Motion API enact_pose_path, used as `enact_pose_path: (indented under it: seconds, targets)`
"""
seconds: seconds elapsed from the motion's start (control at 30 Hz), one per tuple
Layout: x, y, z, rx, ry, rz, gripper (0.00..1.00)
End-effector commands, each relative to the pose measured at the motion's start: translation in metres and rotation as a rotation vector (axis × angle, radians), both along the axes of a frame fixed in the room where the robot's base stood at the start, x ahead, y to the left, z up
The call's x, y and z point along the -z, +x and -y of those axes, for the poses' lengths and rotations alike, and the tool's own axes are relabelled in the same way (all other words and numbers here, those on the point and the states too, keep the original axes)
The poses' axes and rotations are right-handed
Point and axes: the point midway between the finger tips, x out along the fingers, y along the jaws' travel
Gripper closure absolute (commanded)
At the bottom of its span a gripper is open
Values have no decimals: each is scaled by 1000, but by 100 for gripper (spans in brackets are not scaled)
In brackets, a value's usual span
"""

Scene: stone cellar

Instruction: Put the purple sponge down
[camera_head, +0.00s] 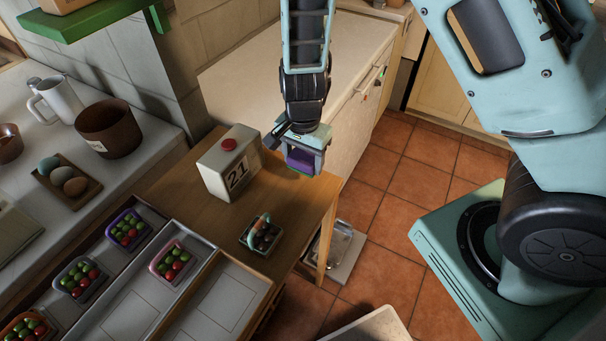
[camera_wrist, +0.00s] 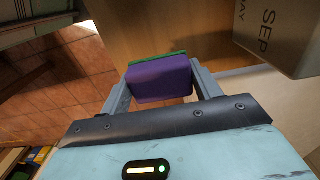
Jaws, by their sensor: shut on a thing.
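The purple sponge (camera_wrist: 160,80) has a green layer along its far side and sits between the two fingers of my gripper (camera_wrist: 160,88) in the wrist view. My gripper is shut on it. In the head view the sponge (camera_head: 300,158) hangs in my gripper (camera_head: 303,152) near the back right corner of the wooden table (camera_head: 200,150). It appears to be held above the table top. The exact gap to the wood cannot be told.
A block calendar with a red knob (camera_head: 229,168) stands left of my gripper. Several fruit punnets (camera_head: 174,262) sit at the left front. Bare wood lies between calendar and right edge; the tiled floor (camera_head: 385,200) is beyond.

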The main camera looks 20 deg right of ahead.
Motion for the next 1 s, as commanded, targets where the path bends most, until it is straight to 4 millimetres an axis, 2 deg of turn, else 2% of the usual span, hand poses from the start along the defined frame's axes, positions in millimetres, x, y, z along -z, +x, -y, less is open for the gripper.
enact_pose_path:
  seconds: [0.03,0.27,0.47,0.87,0.9,0.93,1.0]
  targets:
    - [8,-1,1,1,0,-4,59]
    - [26,0,0,-2,-1,-1,59]
    - [52,0,1,-1,0,-1,59]
    - [58,0,0,-3,1,1,59]
    - [57,0,0,-3,1,1,26]
    - [57,0,0,-3,1,1,18]
    - [57,0,0,-3,1,1,16]
